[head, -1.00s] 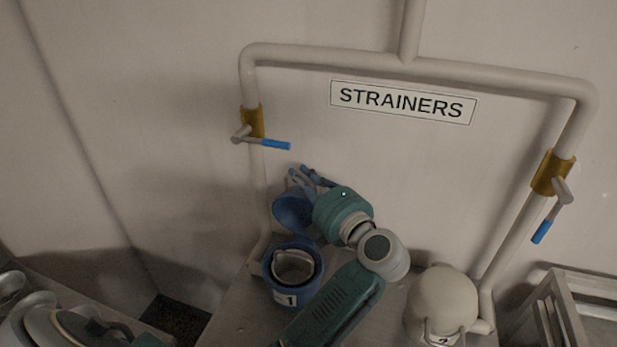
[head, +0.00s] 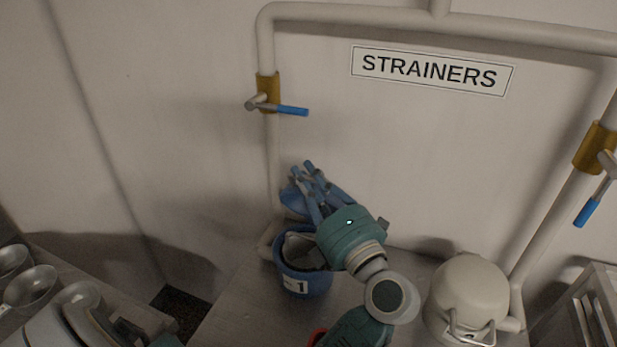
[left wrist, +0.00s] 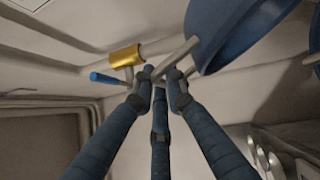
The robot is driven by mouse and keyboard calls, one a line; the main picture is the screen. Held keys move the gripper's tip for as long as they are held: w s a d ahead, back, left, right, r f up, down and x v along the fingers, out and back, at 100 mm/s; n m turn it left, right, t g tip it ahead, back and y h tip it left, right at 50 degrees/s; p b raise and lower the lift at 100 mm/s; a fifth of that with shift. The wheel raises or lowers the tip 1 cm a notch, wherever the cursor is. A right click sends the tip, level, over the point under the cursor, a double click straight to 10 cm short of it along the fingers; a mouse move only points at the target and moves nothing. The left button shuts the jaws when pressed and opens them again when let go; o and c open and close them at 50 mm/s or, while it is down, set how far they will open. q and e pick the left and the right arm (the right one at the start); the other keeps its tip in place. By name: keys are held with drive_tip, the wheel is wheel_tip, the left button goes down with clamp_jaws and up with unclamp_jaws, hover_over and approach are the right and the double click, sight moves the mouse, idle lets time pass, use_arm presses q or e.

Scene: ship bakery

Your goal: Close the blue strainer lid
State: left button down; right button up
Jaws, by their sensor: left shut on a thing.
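The blue strainer pot (head: 305,284), marked 1, stands on the bench with its top open and a pale basket inside. Its blue lid (head: 291,203) stands raised at the back of the pot, partly hidden by my gripper. My left gripper (head: 309,170) is at the lid, its blue fingers pointing up and back. In the left wrist view, the fingers (left wrist: 160,82) close around the grey handle bar of the blue lid (left wrist: 235,28). My right gripper is not in view.
A closed cream strainer (head: 467,287) stands to the right on the bench. Pipes with blue-handled valves (head: 291,110) run up the wall around the STRAINERS sign (head: 432,70). Metal bowls (head: 30,287) sit at the left, and a crate (head: 590,310) is at the lower right.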

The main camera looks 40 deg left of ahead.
use_arm(q)
drive_tip(key=c, duration=2)
unclamp_jaws()
drive_tip(key=shift+a, duration=0.15)
